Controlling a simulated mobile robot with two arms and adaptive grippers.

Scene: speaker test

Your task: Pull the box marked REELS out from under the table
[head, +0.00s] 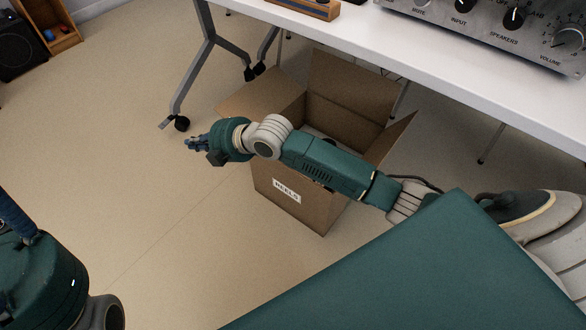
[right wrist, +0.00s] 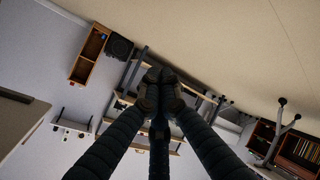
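The REELS box is an open brown cardboard box (head: 318,215) on the floor in the head view, flaps spread. Its white REELS label (head: 286,190) faces me. It stands below the front edge of the white table (head: 440,45); I cannot tell how much is beneath the tabletop. My right forearm crosses in front of the box and hides part of its opening and contents. My right gripper (head: 196,145) is past the box's left side, empty, above the floor. Its fingers (right wrist: 160,88) meet at the tips in the right wrist view. My left gripper (head: 14,213) shows only partly at the left edge.
A table leg with a caster (head: 181,123) stands left of the box. An amplifier (head: 490,25) and a wooden tray (head: 303,8) are on the table. A black speaker (head: 20,45) and a wooden crate (head: 52,27) are far left.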

